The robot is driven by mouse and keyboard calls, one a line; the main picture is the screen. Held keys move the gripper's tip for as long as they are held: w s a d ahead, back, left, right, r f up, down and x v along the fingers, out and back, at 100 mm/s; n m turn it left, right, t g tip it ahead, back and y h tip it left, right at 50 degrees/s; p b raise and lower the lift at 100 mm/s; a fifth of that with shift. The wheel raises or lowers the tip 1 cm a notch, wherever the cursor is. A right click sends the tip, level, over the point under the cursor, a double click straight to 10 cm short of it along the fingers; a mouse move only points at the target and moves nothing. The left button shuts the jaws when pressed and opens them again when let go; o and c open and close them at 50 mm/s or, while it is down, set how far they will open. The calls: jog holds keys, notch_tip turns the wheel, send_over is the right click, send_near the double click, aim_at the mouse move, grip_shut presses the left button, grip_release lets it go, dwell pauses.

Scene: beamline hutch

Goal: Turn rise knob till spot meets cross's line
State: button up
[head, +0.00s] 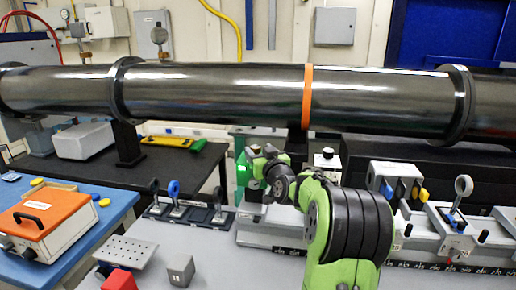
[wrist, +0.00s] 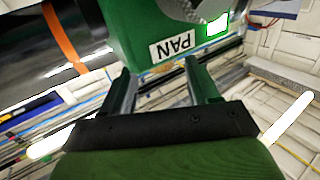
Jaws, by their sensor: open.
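In the wrist view a green housing (wrist: 150,25) with a white label reading PAN (wrist: 172,47), upside down, is just beyond my gripper (wrist: 158,68). The gripper is open, with nothing seen between its fingers. A grey ridged knob (wrist: 203,8) shows partly at the top edge. A bright green lit patch (wrist: 218,26) is beside it. In the head view a green lit part (head: 242,168) shows left of my arm's end; my fingers cannot be made out there. No label reading rise, no spot and no cross line can be made out.
A long dark pipe (head: 220,95) with an orange band (head: 307,97) runs across above the bench. A rail with mounts (head: 430,230) lies right of my arm. An orange-topped box (head: 45,215), a red block (head: 119,280) and a grey block (head: 180,268) are at the left.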

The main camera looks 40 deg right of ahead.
jog(key=shift+w+d, duration=0.3)
jog(key=shift+w, duration=0.35)
jog(key=c, duration=1)
jog(key=n+y+b, duration=0.1)
jog(key=t+y+b, duration=0.1)
jog(key=shift+s+d+f+n+y, duration=0.1)
jog(key=shift+d+f+n+y, duration=0.05)
jog(key=shift+d+n+y, duration=0.25)
jog(key=shift+c, duration=0.2)
jog(key=n+y, duration=0.1)
jog(key=n+y+p, duration=0.1)
jog(key=y, duration=0.1)
jog(key=y+p, duration=0.1)
jog(key=shift+d+r+n, duration=0.2)
jog(key=shift+r+n, duration=0.1)
jog(key=shift+n, duration=0.1)
jog(key=shift+a+f+n+y, duration=0.1)
jog(key=shift+n+y, duration=0.2)
jog(key=shift+y, duration=0.3)
jog(key=o, duration=1)
jog(key=shift+o, duration=0.2)
jog(key=shift+s, duration=0.1)
